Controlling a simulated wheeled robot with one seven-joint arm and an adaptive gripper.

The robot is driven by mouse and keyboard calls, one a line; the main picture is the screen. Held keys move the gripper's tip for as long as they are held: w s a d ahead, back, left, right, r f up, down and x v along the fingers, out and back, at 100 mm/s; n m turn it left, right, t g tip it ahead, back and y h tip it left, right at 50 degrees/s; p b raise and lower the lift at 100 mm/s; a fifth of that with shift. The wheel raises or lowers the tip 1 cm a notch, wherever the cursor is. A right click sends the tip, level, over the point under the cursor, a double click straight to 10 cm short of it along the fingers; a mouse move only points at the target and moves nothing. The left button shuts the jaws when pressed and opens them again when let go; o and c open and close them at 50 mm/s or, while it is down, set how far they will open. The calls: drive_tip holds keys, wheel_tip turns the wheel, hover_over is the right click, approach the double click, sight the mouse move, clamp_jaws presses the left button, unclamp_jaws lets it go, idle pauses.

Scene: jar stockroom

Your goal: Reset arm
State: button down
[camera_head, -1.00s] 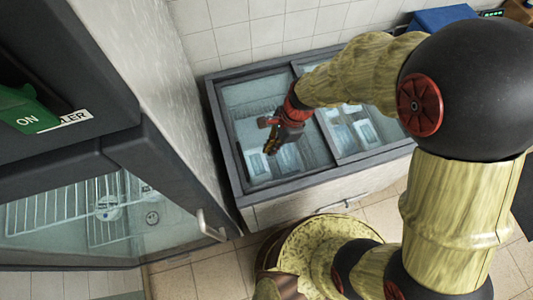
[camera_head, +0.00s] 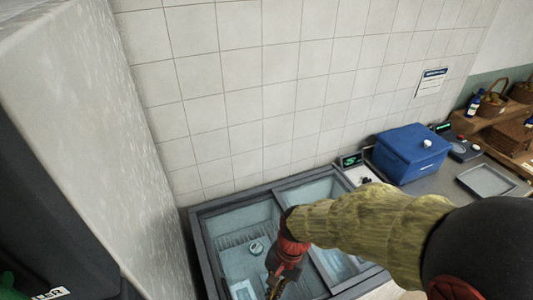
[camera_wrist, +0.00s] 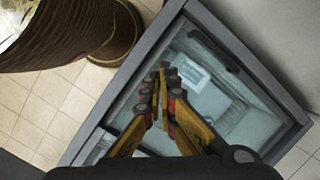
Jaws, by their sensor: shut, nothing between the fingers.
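My gripper (camera_head: 276,288) is in front of the glass-topped chest freezer (camera_head: 197,249) in the head view, with its tips near the bottom edge of the picture. In the wrist view my gripper (camera_wrist: 164,68) points down at the freezer's glass top, its orange and dark fingers together and empty. The freezer's grey frame (camera_wrist: 108,100) surrounds the glass there. Pale packs show through the glass below the fingers.
A blue cooler box (camera_head: 411,153) and a grey tray (camera_head: 486,181) stand on a counter at the right. Wicker baskets (camera_head: 490,104) sit on a wooden shelf at far right. A tall grey-white cabinet (camera_head: 100,140) stands left. The tiled wall (camera_head: 270,80) is behind.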

drive_tip(key=s+d+r+n+t+h+b, duration=0.1)
drive_tip(key=d+r+n+t+b, duration=0.1)
drive_tip(key=d+r, duration=0.6)
drive_tip(key=s+d+r+n+t+h+b, duration=0.1)
drive_tip(key=s+d+r+n+t+b, duration=0.1)
drive_tip(key=d+r, duration=0.6)
drive_tip(key=r+n+t+b, duration=0.1)
drive_tip(key=t+b, duration=0.1)
drive_tip(key=t, duration=0.1)
drive_tip(key=shift+s+d+r+t, duration=0.2)
drive_tip(key=shift+s+d+t, duration=0.1)
drive_tip(key=shift+d, duration=0.1)
